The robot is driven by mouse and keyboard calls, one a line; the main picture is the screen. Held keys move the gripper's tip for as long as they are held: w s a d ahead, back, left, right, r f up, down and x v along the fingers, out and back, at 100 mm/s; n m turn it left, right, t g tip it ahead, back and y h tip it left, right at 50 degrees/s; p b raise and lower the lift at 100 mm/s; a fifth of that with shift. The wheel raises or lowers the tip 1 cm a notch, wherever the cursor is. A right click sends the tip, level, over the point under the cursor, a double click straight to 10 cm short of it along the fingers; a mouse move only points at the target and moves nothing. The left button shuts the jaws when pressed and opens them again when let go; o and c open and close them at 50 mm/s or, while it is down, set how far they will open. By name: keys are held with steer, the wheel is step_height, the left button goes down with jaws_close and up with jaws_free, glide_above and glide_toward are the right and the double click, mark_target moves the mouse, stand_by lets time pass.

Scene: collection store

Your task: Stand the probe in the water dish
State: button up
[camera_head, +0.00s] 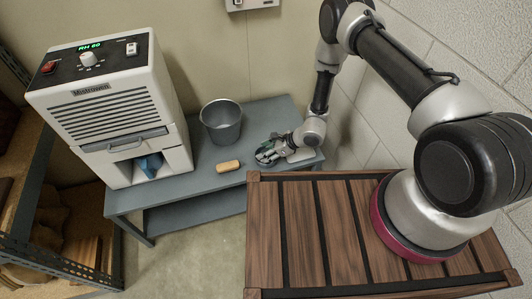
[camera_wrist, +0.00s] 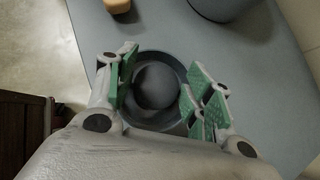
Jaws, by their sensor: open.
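The water dish (camera_wrist: 150,122) is a round dark dish on the grey bench, seen from above in the wrist view. A rounded dark grey shape (camera_wrist: 157,87) shows inside its ring; I cannot tell whether it is the probe seen end-on or part of the dish. My gripper (camera_wrist: 163,80) is open, with its green-padded fingers on either side of that shape, above the dish. In the head view my gripper (camera_head: 270,150) is low over the right part of the bench and hides most of the dish. No other probe is plain to see.
A tan rounded block (camera_head: 228,166) lies on the bench (camera_head: 190,186) left of my gripper. A grey bucket (camera_head: 221,122) stands behind it. A white dehumidifier (camera_head: 115,110) fills the left end. A slatted wooden top (camera_head: 300,235) lies in front, and a wall rises at right.

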steer(key=v, duration=1.2)
steer(key=s+d+r+n+g, duration=0.15)
steer(key=r+n, duration=0.45)
steer(key=r, duration=0.9)
steer(key=d+r+n+g, duration=0.1)
steer(key=d+r+n, duration=0.3)
steer(key=r, duration=1.2)
steer(key=s+d+r+n+t+h, duration=0.4)
steer(key=s+d+r+n+h, duration=0.4)
steer(key=s+d+r, duration=1.1)
step_height(320, 180, up, 3)
steer(key=d+n, duration=0.2)
steer(key=n, duration=0.1)
steer(key=shift+s+n+h, duration=0.25)
steer(key=shift+n+h, duration=0.05)
steer(key=shift+d, duration=0.1)
steer(key=shift+c, duration=0.4)
